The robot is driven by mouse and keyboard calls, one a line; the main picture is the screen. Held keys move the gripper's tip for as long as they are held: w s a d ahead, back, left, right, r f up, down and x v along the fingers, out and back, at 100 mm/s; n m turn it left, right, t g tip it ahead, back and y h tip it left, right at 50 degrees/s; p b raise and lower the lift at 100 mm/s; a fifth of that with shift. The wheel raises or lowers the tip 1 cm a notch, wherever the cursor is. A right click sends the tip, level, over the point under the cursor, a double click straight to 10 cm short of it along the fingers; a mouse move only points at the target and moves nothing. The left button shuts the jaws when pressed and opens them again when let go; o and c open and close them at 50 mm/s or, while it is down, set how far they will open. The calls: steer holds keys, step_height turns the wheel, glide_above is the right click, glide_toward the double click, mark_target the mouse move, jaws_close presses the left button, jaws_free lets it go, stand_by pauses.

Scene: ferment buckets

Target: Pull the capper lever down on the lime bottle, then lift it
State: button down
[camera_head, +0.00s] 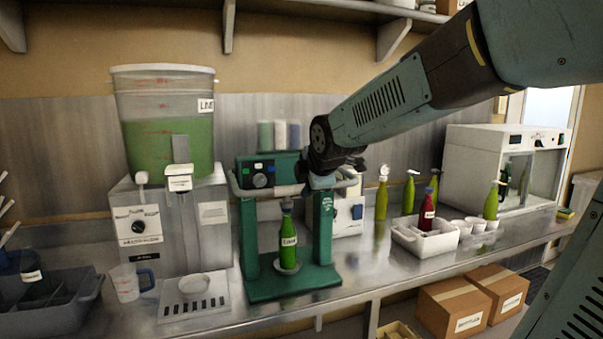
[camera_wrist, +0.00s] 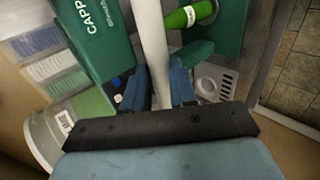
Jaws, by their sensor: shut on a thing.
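The green capper (camera_head: 253,287) stands on the steel counter, with two posts and a control head; it also shows in the wrist view (camera_wrist: 95,30). The lime bottle (camera_head: 287,250), green with a white label, stands upright on the round plate between the posts. The bottle also shows in the wrist view (camera_wrist: 178,20). The pale lever bar (camera_wrist: 150,35) crosses the front of the capper head, above the bottle. My gripper (camera_wrist: 156,88) is shut on the lever bar, with a blue finger on each side. In the head view my wrist hides the lever's right part.
A lime dispenser (camera_head: 165,140) and a measuring jug (camera_head: 126,284) stand left of the capper. A white tray (camera_head: 425,241) with a red bottle, cups and more green bottles are to the right. A white cabinet (camera_head: 470,165) stands farther right. The counter front between is clear.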

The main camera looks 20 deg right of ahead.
steer(key=shift+s+f, duration=0.2)
steer(key=shift+f, duration=1.15)
steer(key=c, duration=0.9)
jaws_free()
steer(key=shift+w, duration=0.1)
steer(key=shift+r, duration=0.15)
steer(key=v, duration=1.3)
steer(key=shift+r, duration=0.4)
steer(key=shift+d, duration=0.1)
